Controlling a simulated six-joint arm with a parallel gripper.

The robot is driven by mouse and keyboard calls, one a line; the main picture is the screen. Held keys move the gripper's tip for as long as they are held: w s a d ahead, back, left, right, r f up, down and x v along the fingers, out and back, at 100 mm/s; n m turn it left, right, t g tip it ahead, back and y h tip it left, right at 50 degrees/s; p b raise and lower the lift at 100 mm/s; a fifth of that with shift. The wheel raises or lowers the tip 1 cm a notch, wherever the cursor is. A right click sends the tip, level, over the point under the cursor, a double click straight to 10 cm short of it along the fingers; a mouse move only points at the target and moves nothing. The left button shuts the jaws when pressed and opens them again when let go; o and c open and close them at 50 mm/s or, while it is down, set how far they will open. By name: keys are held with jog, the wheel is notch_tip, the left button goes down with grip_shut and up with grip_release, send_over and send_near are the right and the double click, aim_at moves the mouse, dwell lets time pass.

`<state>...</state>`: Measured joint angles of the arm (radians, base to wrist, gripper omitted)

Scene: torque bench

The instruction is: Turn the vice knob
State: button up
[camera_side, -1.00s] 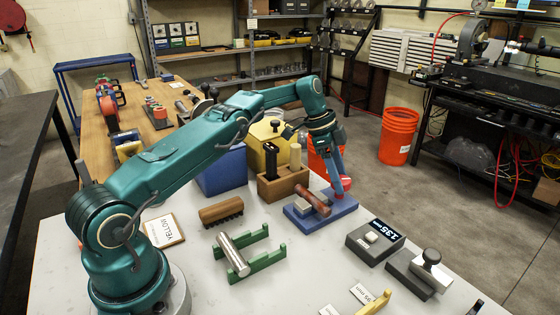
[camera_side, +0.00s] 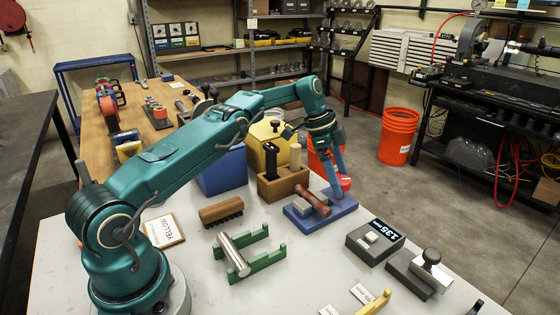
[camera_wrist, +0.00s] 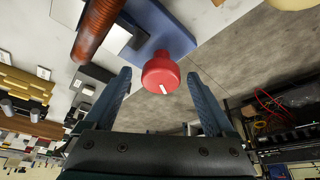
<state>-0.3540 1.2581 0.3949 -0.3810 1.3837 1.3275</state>
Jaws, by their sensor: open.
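The red vice knob (camera_wrist: 163,73) has a short white line on its face. It sits at the end of the blue vice base (camera_side: 340,207) and also shows in the side view (camera_side: 344,182). My gripper (camera_wrist: 159,78) is open, with one finger to each side of the knob in the wrist view. A visible gap separates each finger from the knob, and I cannot tell the depth between them. A brown cylindrical piece (camera_side: 313,200) and a pale grey block (camera_side: 301,204) lie on the vice.
A wooden block holder (camera_side: 283,187) stands just left of the vice. A dark box with a digital display (camera_side: 374,243) and a grey block with a dark knob (camera_side: 420,273) stand to its right. A green stand (camera_side: 262,262) with a metal cylinder is nearer.

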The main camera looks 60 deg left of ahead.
jog(key=shift+n, duration=0.4)
jog(key=n+t+y, duration=0.1)
jog(key=n, duration=0.2)
jog(key=n+y, duration=0.1)
jog(key=n, duration=0.2)
jog(key=shift+d+t, duration=0.2)
jog(key=shift+t, duration=0.2)
jog(key=n+y, duration=0.1)
jog(key=n, duration=0.2)
jog(key=n+y, duration=0.1)
jog(key=n, duration=0.3)
jog(key=shift+d+y, duration=0.2)
jog(key=shift+y, duration=0.2)
jog(key=s+d+r+t, duration=0.15)
jog(key=s+r, duration=0.25)
jog(key=r, duration=0.4)
jog(key=s+d+r+t, duration=0.15)
jog(key=s+r, duration=0.25)
jog(key=r, duration=0.5)
jog(key=s+d+m, duration=0.1)
jog(key=s+d, duration=0.1)
jog(key=s, duration=0.6)
jog(key=s+d+f+m+h, duration=0.1)
jog(key=s+d, duration=0.1)
jog(key=s, duration=0.7)
jog(key=shift+s+d+f+g, duration=0.15)
jog(key=shift+s+f+g, duration=0.1)
jog(key=shift+s+g, duration=0.05)
